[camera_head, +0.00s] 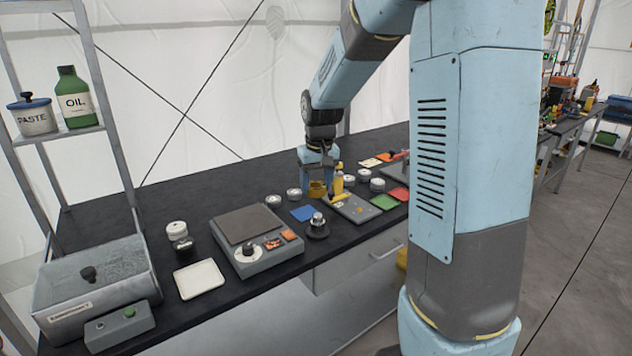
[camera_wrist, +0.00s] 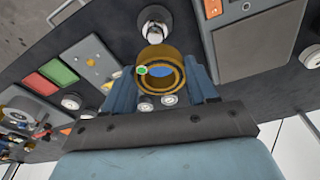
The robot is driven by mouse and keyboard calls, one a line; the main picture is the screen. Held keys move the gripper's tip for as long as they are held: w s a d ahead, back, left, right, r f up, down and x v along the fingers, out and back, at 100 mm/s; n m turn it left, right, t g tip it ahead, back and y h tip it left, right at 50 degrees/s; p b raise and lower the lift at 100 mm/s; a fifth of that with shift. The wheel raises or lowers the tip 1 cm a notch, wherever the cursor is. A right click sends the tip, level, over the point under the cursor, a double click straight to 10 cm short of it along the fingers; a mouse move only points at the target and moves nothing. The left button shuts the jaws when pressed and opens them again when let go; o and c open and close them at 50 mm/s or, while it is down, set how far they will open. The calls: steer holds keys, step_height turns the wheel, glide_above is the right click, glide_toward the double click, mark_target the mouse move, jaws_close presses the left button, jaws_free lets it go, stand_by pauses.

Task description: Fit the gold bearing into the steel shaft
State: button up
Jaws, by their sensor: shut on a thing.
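The gold bearing (camera_wrist: 172,60) is a thick ring in the wrist view, held between the two blue fingers of my gripper (camera_wrist: 162,84). It has a green spot on its rim, and blue shows through its hole. In the head view the bearing (camera_head: 317,190) hangs above the bench under my gripper (camera_head: 319,172). The steel shaft (camera_head: 317,219) stands upright on a dark round base, in front of the bearing and apart from it. The shaft also shows in the wrist view (camera_wrist: 154,30), just beyond the bearing. The gap in height cannot be told exactly.
A grey scale-like device (camera_head: 247,262) stands left of the shaft. A blue mat (camera_head: 303,213) lies close by. A grey plate (camera_head: 354,208), a green mat (camera_head: 384,202), a red mat (camera_head: 399,194) and a yellow bottle (camera_head: 338,182) are to the right. Several white round pieces stand behind.

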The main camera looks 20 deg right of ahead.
mark_target(318, 215)
steer(key=shift+d+f, duration=0.35)
steer(key=shift+f, duration=2.55)
steer(key=shift+f, duration=1.7)
steer(key=o, duration=1.2)
steer(key=r, duration=0.4)
steer(key=s+r, duration=0.1)
steer(key=r, duration=0.3)
steer(key=s+r, duration=0.1)
steer(key=r, duration=0.3)
steer(key=shift+r, duration=0.8)
